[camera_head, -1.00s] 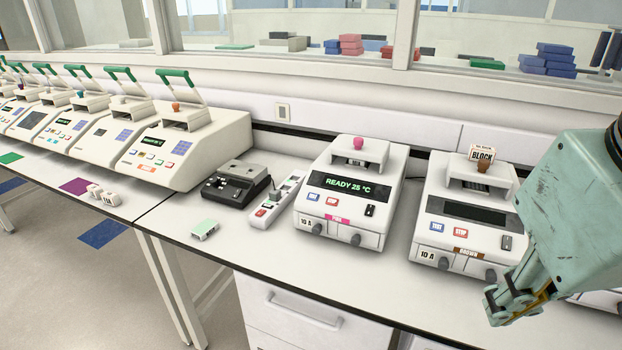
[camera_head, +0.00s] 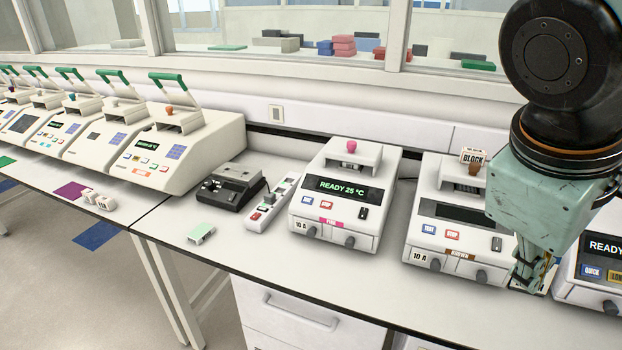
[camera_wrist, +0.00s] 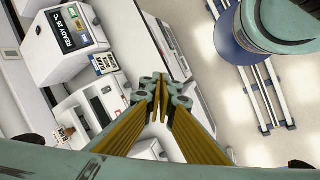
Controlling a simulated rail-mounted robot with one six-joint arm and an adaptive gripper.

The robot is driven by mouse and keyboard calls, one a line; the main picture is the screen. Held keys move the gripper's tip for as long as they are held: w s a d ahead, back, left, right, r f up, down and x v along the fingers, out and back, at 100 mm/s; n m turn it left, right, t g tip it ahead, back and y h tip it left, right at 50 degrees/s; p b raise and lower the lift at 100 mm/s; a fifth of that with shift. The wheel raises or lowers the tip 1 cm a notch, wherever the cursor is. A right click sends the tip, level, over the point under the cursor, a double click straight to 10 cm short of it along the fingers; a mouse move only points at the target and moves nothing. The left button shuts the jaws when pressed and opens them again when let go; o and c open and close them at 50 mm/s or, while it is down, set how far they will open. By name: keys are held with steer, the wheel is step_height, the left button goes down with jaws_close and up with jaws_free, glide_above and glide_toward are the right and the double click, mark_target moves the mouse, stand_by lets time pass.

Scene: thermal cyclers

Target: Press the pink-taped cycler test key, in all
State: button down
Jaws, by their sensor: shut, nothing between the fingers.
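The pink-taped cycler (camera_head: 340,200) stands on the bench in the middle of the head view. It has a pink knob on top, a pink label on its front and a lit display reading READY 25 °C. Its blue key (camera_head: 307,201), the left one of two, sits below the display with a red key (camera_head: 327,205) beside it; the lettering is too small to read surely. My gripper (camera_head: 530,284) is shut and empty, pointing down in front of the brown-taped cycler's right side, well right of the pink one. The fingers also show shut in the wrist view (camera_wrist: 160,92).
The brown-taped cycler (camera_head: 456,238) has a dark display and a BLOCK sign (camera_head: 473,157) on top. Another READY cycler (camera_head: 590,270) stands at the right edge. A power strip (camera_head: 268,203) and a black device (camera_head: 230,187) lie left of the pink cycler. Bench is clear in front.

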mark_target(307, 200)
steer(key=w+d+r+n+t+h+p, duration=0.1)
steer(key=w+d+n+h+p, duration=0.1)
steer(key=w+n, duration=0.4)
steer(key=w+d+r+n+h+p, duration=0.1)
steer(key=w+d+r+n+h, duration=0.15)
steer(key=w, duration=0.55)
steer(key=w+a+f+n+t+h+p, duration=0.1)
steer(key=w+a+n+t, duration=0.15)
steer(key=w+n, duration=0.4)
steer(key=w+a+n+t+h+p, duration=0.1)
steer(key=w+a+n+t, duration=0.2)
steer(key=w, duration=0.7)
steer(key=w+a+f+n+t+y, duration=0.1)
steer(key=w+a+f+n+t, duration=0.15)
steer(key=w+a+n, duration=0.4)
steer(key=w+a+f+n+t+y, duration=0.15)
steer(key=w+a+f+n, duration=0.25)
steer(key=a, duration=0.5)
steer(key=w+a+f+n+t+y+b, duration=0.1)
steer(key=a+f+n, duration=0.3)
steer(key=a, duration=0.5)
steer(key=w+a+f+n+t+y+b, duration=0.1)
steer(key=w+a+f+n+y, duration=0.2)
steer(key=a, duration=0.7)
step_height(307, 200, down, 2)
steer(key=shift+w+f+n+y, duration=0.15)
steer(key=shift+w+n+y, duration=0.15)
steer(key=shift+n, duration=0.65)
steer(key=shift+d+f, duration=0.1)
steer(key=shift+f, duration=0.05)
